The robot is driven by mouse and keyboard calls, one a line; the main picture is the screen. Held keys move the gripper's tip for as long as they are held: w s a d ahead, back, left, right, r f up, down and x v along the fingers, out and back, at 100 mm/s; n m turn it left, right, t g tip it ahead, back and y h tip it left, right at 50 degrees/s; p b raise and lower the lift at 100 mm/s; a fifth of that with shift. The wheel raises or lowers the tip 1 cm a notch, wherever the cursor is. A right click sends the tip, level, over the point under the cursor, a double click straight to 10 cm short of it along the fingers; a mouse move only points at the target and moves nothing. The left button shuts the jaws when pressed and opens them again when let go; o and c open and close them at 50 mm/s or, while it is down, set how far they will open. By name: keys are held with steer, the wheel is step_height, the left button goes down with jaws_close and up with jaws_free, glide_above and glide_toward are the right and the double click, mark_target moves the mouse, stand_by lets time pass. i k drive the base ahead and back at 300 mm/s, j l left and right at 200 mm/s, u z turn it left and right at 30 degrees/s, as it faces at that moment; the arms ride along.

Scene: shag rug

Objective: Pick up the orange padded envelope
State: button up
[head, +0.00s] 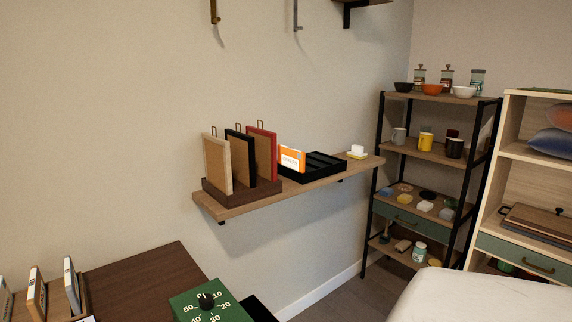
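I cannot clearly make out an orange padded envelope. The closest match is an orange and white flat item (292,159) with printing on its white part. It stands upright at the left end of a black compartment tray (322,170) on the wall shelf (238,208). I cannot tell from here whether it is an envelope or a box. My gripper is not in view.
A dark rack (222,192) with several upright boards stands left of the tray. A black-framed shelf unit (377,190) with mugs and bowls stands further right. A green dial box (212,303) is below.

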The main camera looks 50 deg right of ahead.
mark_target(287, 156)
steer(key=z, duration=1.6)
steer(key=i+l+u, duration=0.15)
steer(key=l+u, duration=0.25)
steer(key=i+l+u, duration=0.15)
steer(key=u, duration=0.25)
steer(key=i+l+u, duration=0.1)
steer(key=l, duration=0.55)
steer(key=i+l+u, duration=0.15)
steer(key=l, duration=0.55)
steer(key=l+u, duration=0.1)
steer(key=l, duration=0.55)
steer(key=i+l, duration=0.1)
steer(key=l, duration=1)
steer(key=i+l, duration=0.15)
steer(key=l, duration=0.4)
